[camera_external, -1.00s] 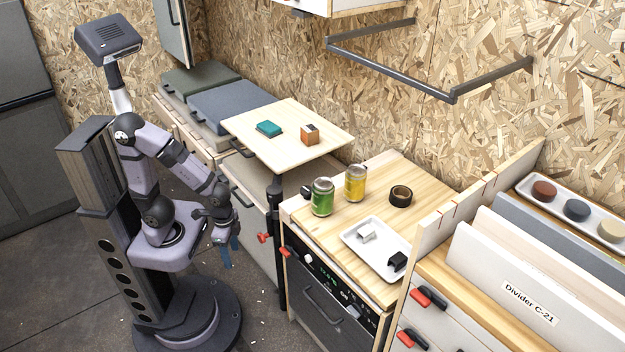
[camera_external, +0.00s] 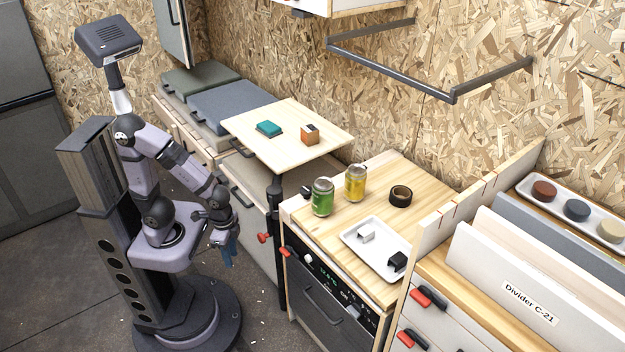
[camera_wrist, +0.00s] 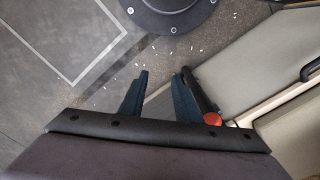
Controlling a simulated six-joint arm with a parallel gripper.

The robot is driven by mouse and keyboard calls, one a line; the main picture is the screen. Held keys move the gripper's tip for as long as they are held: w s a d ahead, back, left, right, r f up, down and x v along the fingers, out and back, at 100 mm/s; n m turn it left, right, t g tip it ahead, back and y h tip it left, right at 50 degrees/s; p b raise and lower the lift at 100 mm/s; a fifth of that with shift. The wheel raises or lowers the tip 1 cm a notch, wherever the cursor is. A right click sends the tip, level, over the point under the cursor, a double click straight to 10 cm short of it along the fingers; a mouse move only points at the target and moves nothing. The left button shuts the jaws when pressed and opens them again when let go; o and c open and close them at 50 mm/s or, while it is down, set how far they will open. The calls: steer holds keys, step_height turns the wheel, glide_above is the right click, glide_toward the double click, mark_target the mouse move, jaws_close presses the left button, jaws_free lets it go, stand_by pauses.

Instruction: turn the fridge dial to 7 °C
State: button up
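The fridge (camera_external: 327,309) is the dark-fronted unit under the wooden counter in the external view. Its control strip carries a small lit green readout (camera_external: 328,275), too small to read with certainty. A pale knob (camera_external: 353,311) shows near the right of the strip; I cannot tell its setting. My gripper (camera_external: 229,252) hangs fingers-down to the left of the fridge, apart from it, in front of the grey cabinet. In the wrist view my gripper (camera_wrist: 160,92) has its two blue fingers spread with nothing between them. The fridge front does not show clearly in the wrist view.
A tabletop (camera_external: 290,130) on a dark post (camera_external: 276,240) stands between my arm and the counter. Red latches (camera_external: 264,238) stick out nearby. Floor before the fridge is open.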

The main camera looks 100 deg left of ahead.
steer(key=s+d+f+m+g+y+b, duration=0.1)
steer(key=s+d+f+m+g+b, duration=0.2)
steer(key=f, duration=0.4)
steer(key=s+d+f+m+g+y+b, duration=0.1)
steer(key=s+d+f+m+b, duration=0.1)
steer(key=d+f, duration=0.4)
steer(key=w+d+f+m+t+y+b, duration=0.25)
steer(key=w+d+f+m, duration=0.25)
steer(key=w+d+f, duration=0.4)
steer(key=w+d+f+m+t+y+b, duration=0.15)
steer(key=w+d+f+m+t, duration=0.35)
steer(key=w, duration=0.6)
steer(key=w+d+r+n+t+y, duration=0.1)
steer(key=w+d+r+t, duration=0.2)
steer(key=w+r, duration=0.5)
steer(key=w+d+r+t+y, duration=0.1)
steer(key=w+d+r+t, duration=0.1)
steer(key=w+r+t, duration=0.5)
steer(key=w+a+r+n+y, duration=0.1)
steer(key=w+r+n+y, duration=0.1)
steer(key=r, duration=0.5)
steer(key=w+a+r+n+y, duration=0.1)
steer(key=w+r+n+y, duration=0.1)
steer(key=r, duration=0.6)
steer(key=shift+a+r+n+g+y+p, duration=0.15)
steer(key=shift+r+n+g+y+p, duration=0.2)
steer(key=shift+n, duration=0.35)
